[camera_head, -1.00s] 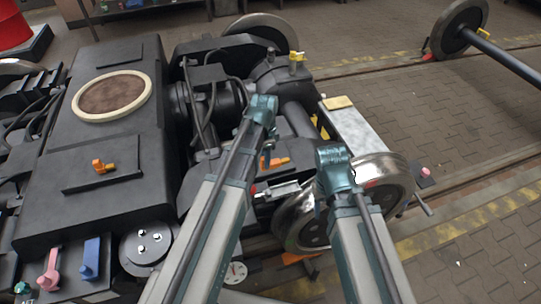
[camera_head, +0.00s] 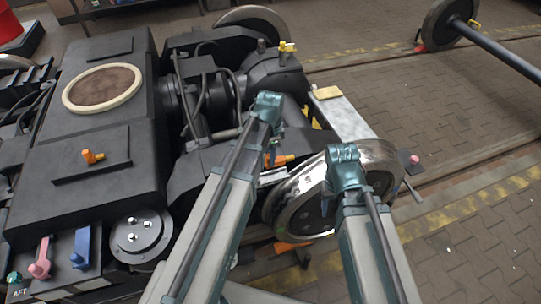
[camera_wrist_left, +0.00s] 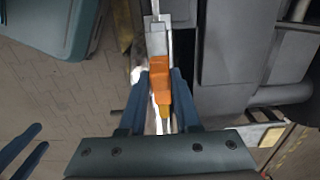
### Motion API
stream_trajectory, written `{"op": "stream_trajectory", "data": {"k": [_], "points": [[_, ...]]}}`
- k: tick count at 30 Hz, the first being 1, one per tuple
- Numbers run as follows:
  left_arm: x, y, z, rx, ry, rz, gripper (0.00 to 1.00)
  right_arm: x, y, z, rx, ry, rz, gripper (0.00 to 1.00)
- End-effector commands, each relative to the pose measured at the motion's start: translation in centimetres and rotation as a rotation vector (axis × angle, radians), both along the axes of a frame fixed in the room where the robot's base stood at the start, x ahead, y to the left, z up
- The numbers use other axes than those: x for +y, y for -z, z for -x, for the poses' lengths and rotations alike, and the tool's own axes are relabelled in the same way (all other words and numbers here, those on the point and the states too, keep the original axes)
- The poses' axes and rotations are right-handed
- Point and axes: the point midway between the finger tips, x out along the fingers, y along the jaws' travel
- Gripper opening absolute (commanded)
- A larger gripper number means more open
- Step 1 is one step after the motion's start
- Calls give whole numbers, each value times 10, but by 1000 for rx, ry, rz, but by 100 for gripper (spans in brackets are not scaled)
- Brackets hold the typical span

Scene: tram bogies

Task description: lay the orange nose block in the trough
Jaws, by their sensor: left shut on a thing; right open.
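The orange nose block (camera_wrist_left: 160,78), with a yellow-orange end, is between the two blue fingers of my left gripper (camera_wrist_left: 160,74) in the left wrist view. My left gripper is shut on it. In the head view the block (camera_head: 281,160) shows in part beside my left wrist. The grey channel that looks like the trough (camera_wrist_left: 157,42) lies in line just beyond the block; I cannot tell whether they touch. A pale part of it (camera_head: 272,177) shows below the block in the head view. My right gripper (camera_wrist_left: 43,136) has its fingers apart and empty; in the head view they are hidden.
A steel wheel (camera_head: 300,205) stands close below both wrists. The dark bogie frame (camera_head: 90,210) fills the left, with an orange knob (camera_head: 92,156) on top. A pale beam (camera_head: 343,117) lies beyond the wrists. The paving (camera_head: 450,140) at right is mostly clear.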

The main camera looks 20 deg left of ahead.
Motion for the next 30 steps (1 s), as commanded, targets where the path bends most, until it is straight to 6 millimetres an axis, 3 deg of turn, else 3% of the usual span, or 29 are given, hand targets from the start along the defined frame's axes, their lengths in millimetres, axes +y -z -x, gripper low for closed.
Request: {"op": "stream_trajectory", "data": {"k": [15,30], "points": [[0,46,0,0,0,0,0,0,46,0,0,0,0,50],[0,52,0,0,0,0,0,0,52,0,0,0,0,50]]}}
